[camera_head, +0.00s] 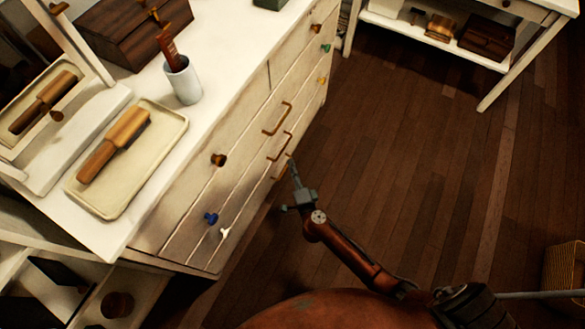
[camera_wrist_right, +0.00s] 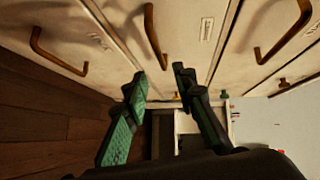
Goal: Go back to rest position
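My right gripper (camera_head: 293,172) hangs in front of the white dresser (camera_head: 182,230), close to its brass bar handles. In the right wrist view its two green-and-dark fingers (camera_wrist_right: 158,80) are apart with nothing between them. A brass handle (camera_wrist_right: 155,36) shows just beyond the fingertips, and the gripper is not closed on it. In the head view, bar handles (camera_head: 277,119) sit on the drawer fronts. My left gripper is not in view.
The dresser top holds a tray (camera_head: 172,139) with a brush (camera_head: 114,145), a white cup (camera_head: 183,82) and a wooden box (camera_head: 131,27). A white table (camera_head: 452,48) stands at the back. A basket (camera_head: 565,268) is at right. The wooden floor (camera_head: 410,150) between is clear.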

